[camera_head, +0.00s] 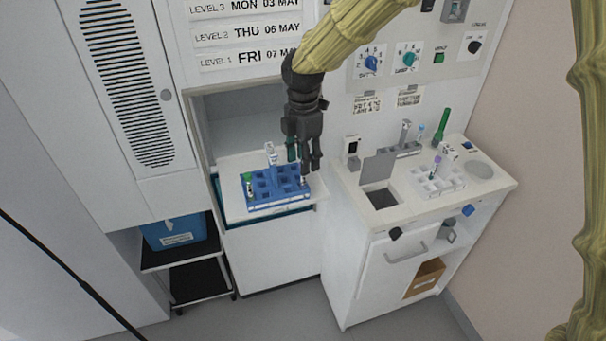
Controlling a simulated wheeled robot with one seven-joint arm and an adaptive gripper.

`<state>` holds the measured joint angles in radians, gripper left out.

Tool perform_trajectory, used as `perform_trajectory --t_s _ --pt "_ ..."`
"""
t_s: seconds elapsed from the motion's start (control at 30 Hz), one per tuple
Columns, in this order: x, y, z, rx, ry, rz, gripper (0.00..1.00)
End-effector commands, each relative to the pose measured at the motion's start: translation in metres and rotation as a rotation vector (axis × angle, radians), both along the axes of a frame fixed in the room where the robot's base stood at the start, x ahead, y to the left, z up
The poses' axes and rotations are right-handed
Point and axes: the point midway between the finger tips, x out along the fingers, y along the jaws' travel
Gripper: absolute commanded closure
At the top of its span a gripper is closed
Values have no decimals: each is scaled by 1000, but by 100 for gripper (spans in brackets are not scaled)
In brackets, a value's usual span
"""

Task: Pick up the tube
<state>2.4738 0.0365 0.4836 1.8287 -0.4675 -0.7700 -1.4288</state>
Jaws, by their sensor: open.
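A blue tube rack (262,196) stands on a white shelf in the recess of the cabinet. A white-labelled tube (270,154) stands near the rack's back. Something small and pale shows at the rack's right end, partly hidden by my gripper. My gripper (304,166) is open and points down over the right part of the blue rack. Nothing is clearly held between its fingers. I cannot tell whether a fingertip touches the rack.
A white counter (402,212) to the right holds a white tube rack (437,182), a grey rack (402,149), a green pen-like item (441,126) and a raised grey lid (378,167) over an opening. The recess walls close in around the blue rack. A blue box (175,232) sits lower left.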

Motion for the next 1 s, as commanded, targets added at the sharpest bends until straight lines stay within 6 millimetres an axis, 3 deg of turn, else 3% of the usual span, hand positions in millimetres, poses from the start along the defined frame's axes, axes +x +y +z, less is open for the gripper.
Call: perform_trajectory --t_s 0.2,0.47,0.7,1.0 --pt "-1 0 -20 -1 3 1 57" --pt "-1 0 -22 0 1 0 57" --pt "-1 0 -22 0 1 0 98" --pt "-1 0 -21 0 1 0 98"
